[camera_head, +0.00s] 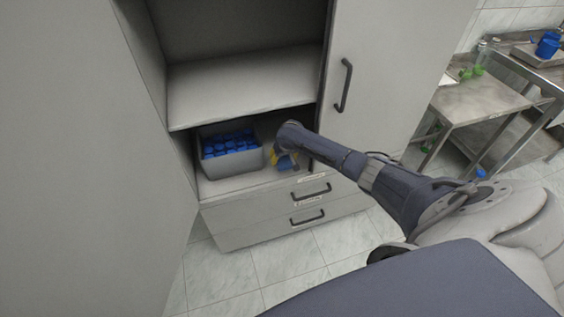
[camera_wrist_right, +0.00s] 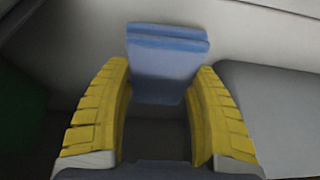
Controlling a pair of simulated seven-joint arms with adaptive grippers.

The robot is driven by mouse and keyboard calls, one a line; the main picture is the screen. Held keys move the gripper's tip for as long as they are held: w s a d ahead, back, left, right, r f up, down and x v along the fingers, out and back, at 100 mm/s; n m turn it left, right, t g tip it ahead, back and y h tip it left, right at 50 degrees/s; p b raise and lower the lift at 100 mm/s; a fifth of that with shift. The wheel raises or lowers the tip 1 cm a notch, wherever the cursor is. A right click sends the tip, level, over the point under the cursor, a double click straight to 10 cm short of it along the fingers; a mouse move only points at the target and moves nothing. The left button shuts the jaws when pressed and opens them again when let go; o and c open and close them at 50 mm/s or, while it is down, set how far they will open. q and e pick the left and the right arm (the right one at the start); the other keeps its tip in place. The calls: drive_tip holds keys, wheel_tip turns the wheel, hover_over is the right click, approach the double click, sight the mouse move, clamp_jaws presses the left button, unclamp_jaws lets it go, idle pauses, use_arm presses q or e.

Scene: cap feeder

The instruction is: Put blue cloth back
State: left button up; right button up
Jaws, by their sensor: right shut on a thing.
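My right gripper (camera_head: 279,158) reaches into the lower compartment of the open cabinet, just right of the bin. Its yellow fingers are shut on a blue folded cloth (camera_head: 287,164). In the right wrist view the cloth (camera_wrist_right: 168,60) stands upright between the fingertips of the gripper (camera_wrist_right: 162,72). In that view its lower part shows between the fingers, in front of a pale cabinet surface. I cannot tell whether the cloth touches the shelf. My left gripper is not in view.
A grey bin (camera_head: 234,164) full of blue-topped items stands on the lower shelf, left of the gripper. An empty shelf (camera_head: 240,88) is above. A closed cabinet door (camera_head: 390,70) is at the right, and drawers with dark handles (camera_head: 311,191) are below.

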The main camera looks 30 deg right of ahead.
sight(282, 161)
drive_tip(key=shift+w, duration=0.35)
drive_tip(key=shift+d+f, duration=0.1)
drive_tip(key=shift+f, duration=1.65)
drive_tip(key=o, duration=1.1)
drive_tip(key=shift+f, duration=0.1)
